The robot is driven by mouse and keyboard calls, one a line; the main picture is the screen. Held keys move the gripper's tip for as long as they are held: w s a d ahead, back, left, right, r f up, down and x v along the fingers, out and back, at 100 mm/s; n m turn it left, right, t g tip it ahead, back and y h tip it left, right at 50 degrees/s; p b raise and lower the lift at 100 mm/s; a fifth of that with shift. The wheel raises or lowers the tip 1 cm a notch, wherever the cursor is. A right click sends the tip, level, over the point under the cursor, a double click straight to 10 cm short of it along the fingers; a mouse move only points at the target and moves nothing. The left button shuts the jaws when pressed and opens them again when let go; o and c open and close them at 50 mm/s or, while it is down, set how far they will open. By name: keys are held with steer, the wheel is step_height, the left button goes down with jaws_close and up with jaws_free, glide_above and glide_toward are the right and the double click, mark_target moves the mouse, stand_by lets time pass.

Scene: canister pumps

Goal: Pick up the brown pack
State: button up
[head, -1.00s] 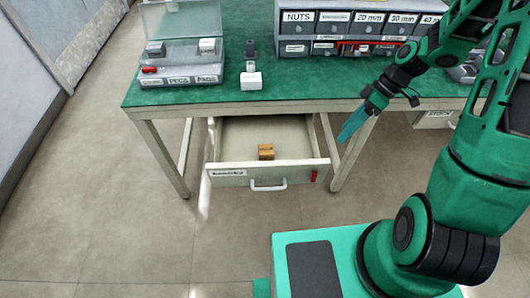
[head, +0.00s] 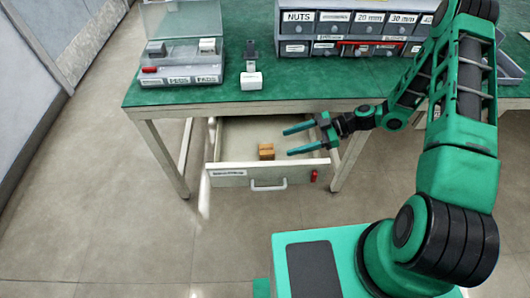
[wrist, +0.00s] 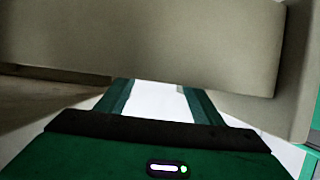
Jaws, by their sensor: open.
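The brown pack (head: 266,151) is a small brown block on the floor of the open drawer (head: 230,172) under the green-topped bench. My gripper (head: 286,141) is open and empty, with its two teal fingers pointing left toward the pack, apart from it in the head view. The wrist view shows the two fingers of my gripper (wrist: 157,95) spread apart with a bright surface between them. The pack cannot be made out in the wrist view.
The green bench top (head: 190,95) lies above the drawer. A labelled drawer cabinet (head: 345,30), a clear-lidded bin (head: 180,70) and a white pump-like canister (head: 251,80) stand on it. The bench leg (head: 350,160) is right of the drawer. The floor at left is clear.

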mark_target(266, 149)
steer(key=x, duration=0.9)
steer(key=shift+w+f, duration=0.1)
steer(key=shift+w, duration=0.15)
steer(key=c, duration=1.2)
